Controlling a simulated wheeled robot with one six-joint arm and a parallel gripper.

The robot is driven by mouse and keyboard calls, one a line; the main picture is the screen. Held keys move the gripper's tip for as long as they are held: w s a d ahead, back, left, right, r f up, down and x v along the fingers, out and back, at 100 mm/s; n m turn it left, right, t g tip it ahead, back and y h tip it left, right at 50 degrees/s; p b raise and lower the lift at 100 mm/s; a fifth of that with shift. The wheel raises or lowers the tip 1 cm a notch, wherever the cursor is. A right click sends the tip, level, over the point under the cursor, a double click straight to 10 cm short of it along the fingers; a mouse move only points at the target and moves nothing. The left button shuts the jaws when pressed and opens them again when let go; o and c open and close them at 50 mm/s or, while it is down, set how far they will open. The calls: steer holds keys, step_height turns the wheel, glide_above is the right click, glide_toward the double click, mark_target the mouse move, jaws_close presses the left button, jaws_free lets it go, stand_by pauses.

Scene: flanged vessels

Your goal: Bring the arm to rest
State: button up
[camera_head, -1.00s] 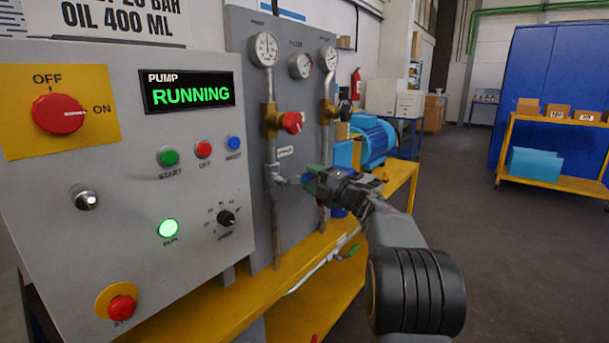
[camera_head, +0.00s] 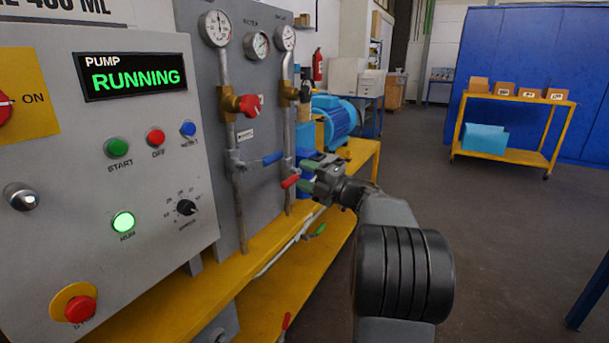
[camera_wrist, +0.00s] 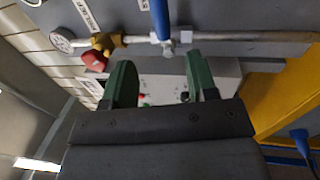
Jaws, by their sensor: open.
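My gripper (camera_head: 306,178) is in front of the grey valve panel (camera_head: 212,80), just right of the lower valve handles. Its green fingers are apart and nothing is between them; they also show in the wrist view (camera_wrist: 163,88). A blue handle (camera_head: 272,159) and a red handle (camera_head: 290,181) sit on the pipes to its left. The blue handle shows above the fingers in the wrist view (camera_wrist: 160,20), apart from them. My arm reaches up from the bottom right, with its elbow bent.
The control box (camera_head: 110,200) at left reads PUMP RUNNING, with a green lamp lit. A blue motor (camera_head: 335,118) stands behind my gripper on the yellow bench (camera_head: 360,152). A yellow cart (camera_head: 510,157) with boxes is at back right. The floor right of my arm is clear.

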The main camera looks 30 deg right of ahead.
steer(key=a+r+m+h+p, duration=0.4)
steer(key=r+m+h+p, duration=0.7)
steer(key=r+m+p, duration=0.15)
steer(key=s+a+f+m+g+p, duration=0.2)
steer(key=s+a+m+g+p, duration=0.3)
steer(key=s, duration=0.6)
steer(key=s+a+f+m+g+y+p, duration=0.1)
steer(key=s+a+f+m+g+p, duration=0.2)
steer(key=s+a+m+g+p, duration=0.3)
steer(key=s+a+g+p, duration=0.3)
steer(key=s+a+p, duration=0.1)
steer(key=s+a, duration=0.1)
steer(key=shift+s+a, duration=0.15)
steer(key=shift+s, duration=0.4)
steer(key=shift+r+m, duration=0.15)
steer(key=shift+m, duration=0.1)
